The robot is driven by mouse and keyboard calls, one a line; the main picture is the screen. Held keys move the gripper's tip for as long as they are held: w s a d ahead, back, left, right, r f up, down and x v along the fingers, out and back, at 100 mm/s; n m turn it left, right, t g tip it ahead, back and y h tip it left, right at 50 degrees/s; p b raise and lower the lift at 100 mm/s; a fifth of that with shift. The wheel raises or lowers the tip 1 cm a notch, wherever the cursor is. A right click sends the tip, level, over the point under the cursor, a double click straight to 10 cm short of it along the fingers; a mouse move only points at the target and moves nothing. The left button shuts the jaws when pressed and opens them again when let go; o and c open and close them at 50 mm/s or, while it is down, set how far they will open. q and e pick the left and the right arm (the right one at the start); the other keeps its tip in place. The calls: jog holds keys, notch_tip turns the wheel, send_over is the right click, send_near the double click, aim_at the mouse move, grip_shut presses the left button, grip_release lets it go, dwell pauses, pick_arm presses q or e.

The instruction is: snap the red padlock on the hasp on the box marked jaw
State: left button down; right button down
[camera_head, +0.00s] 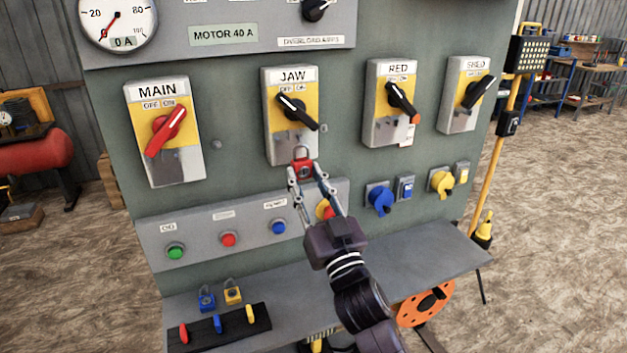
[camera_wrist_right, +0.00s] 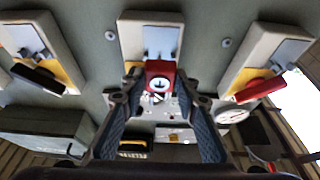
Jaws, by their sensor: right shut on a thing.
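The box marked JAW (camera_head: 290,85) is on the grey-green panel, with a black handle slanting down to the right. Its grey hasp (camera_head: 281,148) is on the box's lower part; it also shows in the wrist view (camera_wrist_right: 160,40). The red padlock (camera_head: 302,166) is upright, shackle up, at the box's lower right edge. My right gripper (camera_head: 303,173) is shut on the padlock's body from below. In the wrist view the padlock (camera_wrist_right: 160,76) sits between the fingertips, in front of the hasp. I cannot tell whether the shackle passes through the hasp. My left gripper is not in view.
The MAIN box (camera_head: 157,110) with a red handle stands left, the RED box (camera_head: 391,85) right. Push buttons (camera_head: 228,240) line a strip below. A shelf (camera_head: 420,268) juts out underneath, with a blue padlock (camera_head: 206,301) and a yellow padlock (camera_head: 233,296) at its left.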

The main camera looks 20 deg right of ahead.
jog(key=w, duration=0.5)
jog(key=shift+w+b, duration=0.35)
dwell(0.3)
jog(key=shift+p, duration=0.3)
dwell(1.0)
jog(key=shift+w, duration=0.2)
dwell(0.4)
jog(key=shift+w+a, duration=0.1)
jog(key=shift+w, duration=0.2)
jog(key=shift+w+b, duration=0.3)
jog(key=shift+w, duration=0.4)
jog(key=c, duration=1.4)
grip_release()
